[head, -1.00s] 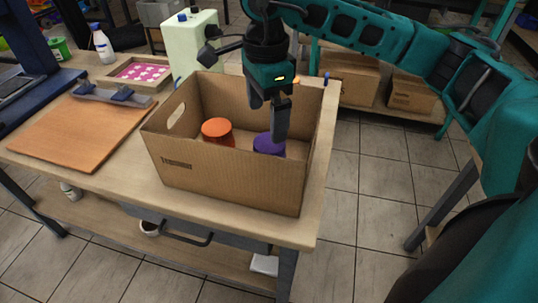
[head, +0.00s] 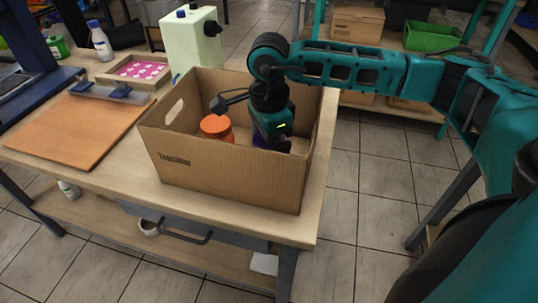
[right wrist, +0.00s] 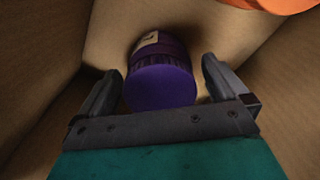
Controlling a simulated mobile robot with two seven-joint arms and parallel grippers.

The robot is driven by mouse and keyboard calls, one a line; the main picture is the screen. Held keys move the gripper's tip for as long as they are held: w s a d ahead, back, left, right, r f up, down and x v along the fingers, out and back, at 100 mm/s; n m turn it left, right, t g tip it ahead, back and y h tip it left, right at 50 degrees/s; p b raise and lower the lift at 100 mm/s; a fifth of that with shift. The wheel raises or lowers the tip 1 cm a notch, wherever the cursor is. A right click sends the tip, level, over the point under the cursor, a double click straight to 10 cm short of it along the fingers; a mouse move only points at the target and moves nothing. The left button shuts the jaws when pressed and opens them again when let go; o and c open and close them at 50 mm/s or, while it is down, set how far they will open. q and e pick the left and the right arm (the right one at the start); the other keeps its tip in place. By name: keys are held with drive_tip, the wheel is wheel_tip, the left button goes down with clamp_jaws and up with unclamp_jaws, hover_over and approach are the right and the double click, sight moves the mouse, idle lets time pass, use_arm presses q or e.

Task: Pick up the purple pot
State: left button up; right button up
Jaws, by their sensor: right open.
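The purple pot (right wrist: 161,80) stands inside the cardboard box (head: 225,180) on the table. In the head view only a sliver of the purple pot (head: 259,141) shows behind my right arm. My right gripper (right wrist: 160,85) is open, with one finger on each side of the pot in the right wrist view. I cannot tell whether the fingers touch it. In the head view the right gripper is down in the box and its fingers are hidden. My left gripper is in neither view.
An orange pot (head: 216,128) stands in the box, left of the purple one. The box walls surround the right gripper. A brown board (head: 75,130), a framed pink screen (head: 140,71) and a pale green machine (head: 191,42) are also on the table.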

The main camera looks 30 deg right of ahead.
drive_tip(key=shift+c, duration=0.5)
drive_tip(key=c, duration=1)
drive_tip(key=shift+c, duration=0.5)
drive_tip(key=shift+r, duration=0.15)
